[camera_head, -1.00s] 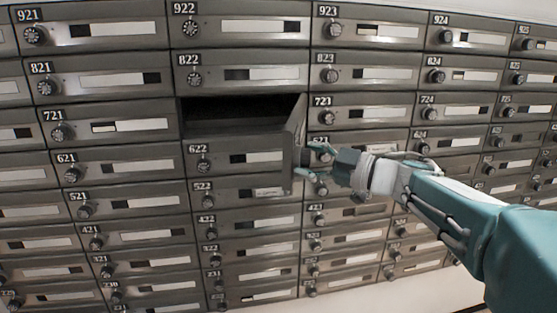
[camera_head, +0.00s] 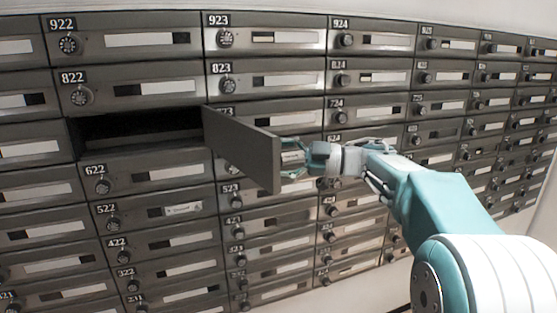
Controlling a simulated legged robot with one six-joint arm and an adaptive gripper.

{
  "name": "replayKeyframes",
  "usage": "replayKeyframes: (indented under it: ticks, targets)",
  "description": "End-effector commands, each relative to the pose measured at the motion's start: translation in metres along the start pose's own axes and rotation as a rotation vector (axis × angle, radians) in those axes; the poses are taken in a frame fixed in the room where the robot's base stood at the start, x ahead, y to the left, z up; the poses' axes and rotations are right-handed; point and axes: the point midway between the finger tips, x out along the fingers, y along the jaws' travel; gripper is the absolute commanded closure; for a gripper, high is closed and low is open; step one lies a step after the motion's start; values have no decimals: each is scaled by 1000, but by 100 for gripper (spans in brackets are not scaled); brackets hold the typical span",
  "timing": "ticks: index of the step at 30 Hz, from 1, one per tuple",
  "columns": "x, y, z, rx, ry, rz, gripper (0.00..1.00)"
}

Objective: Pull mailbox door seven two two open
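The mailbox door (camera_head: 243,150) between boxes 822 and 622 stands open. It is attached at the right side of its box and juts out toward me, its plain inner face in view. Its number and knob are hidden on the far face. The dark open compartment (camera_head: 140,128) shows to its left. My gripper (camera_head: 288,158) is at the door's free edge, on the right. The door hides part of the fingers, so I cannot tell whether they grip the knob.
Shut mailboxes with knobs and label slots surround the opening, such as 822 (camera_head: 130,88) above, 622 (camera_head: 150,175) below and 923 (camera_head: 265,38) at the upper right. My arm fills the lower right. The space before the left boxes is clear.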

Motion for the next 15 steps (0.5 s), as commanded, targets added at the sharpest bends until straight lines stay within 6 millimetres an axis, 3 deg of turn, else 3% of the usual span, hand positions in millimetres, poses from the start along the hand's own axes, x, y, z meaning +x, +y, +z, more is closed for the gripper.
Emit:
replayKeyframes:
  ticks: [5,13,14,15]
  targets:
    - [3,2,0,-2,-3,7,66]
    - [4,2,0,-2,-3,6,61]
    - [3,2,0,-2,-2,6,0]
    - [3,2,0,-2,-2,7,0]
